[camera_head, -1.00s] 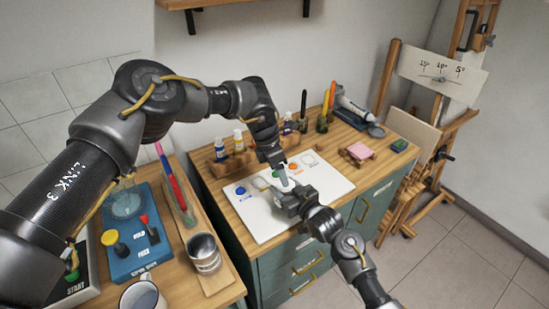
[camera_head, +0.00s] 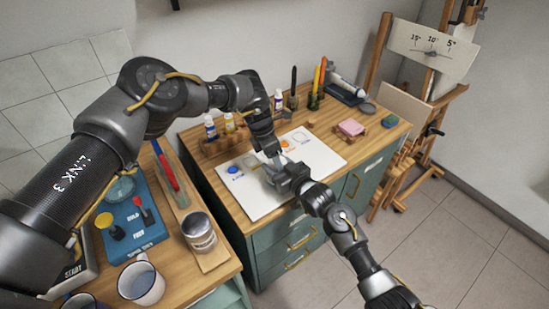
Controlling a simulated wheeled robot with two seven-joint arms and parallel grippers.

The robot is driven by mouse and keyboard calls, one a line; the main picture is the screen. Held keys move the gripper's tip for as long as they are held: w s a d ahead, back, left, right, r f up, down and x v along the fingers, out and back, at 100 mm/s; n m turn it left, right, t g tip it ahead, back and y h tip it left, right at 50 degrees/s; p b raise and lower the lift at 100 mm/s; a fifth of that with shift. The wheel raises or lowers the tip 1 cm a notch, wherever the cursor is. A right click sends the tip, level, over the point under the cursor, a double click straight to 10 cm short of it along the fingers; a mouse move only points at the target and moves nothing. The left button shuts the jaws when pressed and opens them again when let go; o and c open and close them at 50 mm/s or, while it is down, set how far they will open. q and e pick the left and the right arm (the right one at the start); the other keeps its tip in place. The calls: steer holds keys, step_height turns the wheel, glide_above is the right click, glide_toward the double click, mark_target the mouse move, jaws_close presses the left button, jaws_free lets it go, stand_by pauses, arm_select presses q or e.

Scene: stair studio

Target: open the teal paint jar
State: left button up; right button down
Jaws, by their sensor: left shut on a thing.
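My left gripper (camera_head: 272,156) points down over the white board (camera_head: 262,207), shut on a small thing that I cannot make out. My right gripper (camera_head: 280,172) reaches in low from the front right, close against the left fingertips. I cannot tell whether its jaws are open or shut. No teal jar shows clearly; the spot where the two grippers meet is hidden by them.
A wooden rack (camera_head: 222,143) with small bottles stands behind the board. A pink block (camera_head: 351,127) and a green block (camera_head: 390,121) lie to the right. A metal can (camera_head: 199,231) and a white mug (camera_head: 141,284) stand on the left bench. An easel stands at right.

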arm_select(q)
steer(key=n, duration=0.2)
steer(key=n+t, duration=0.1)
steer(key=shift+s+d+n, duration=0.2)
steer(key=shift+s+n, duration=0.1)
steer(key=shift+n, duration=0.1)
arm_select(e)
steer(key=shift+w+d, duration=0.1)
steer(key=shift+d, duration=0.05)
arm_select(q)
steer(key=shift+s+f, duration=0.15)
arm_select(e)
steer(key=shift+w+d+r, duration=0.1)
steer(key=shift+d, duration=0.05)
arm_select(q)
steer(key=o, duration=1.1)
arm_select(e)
steer(key=shift+a, duration=0.2)
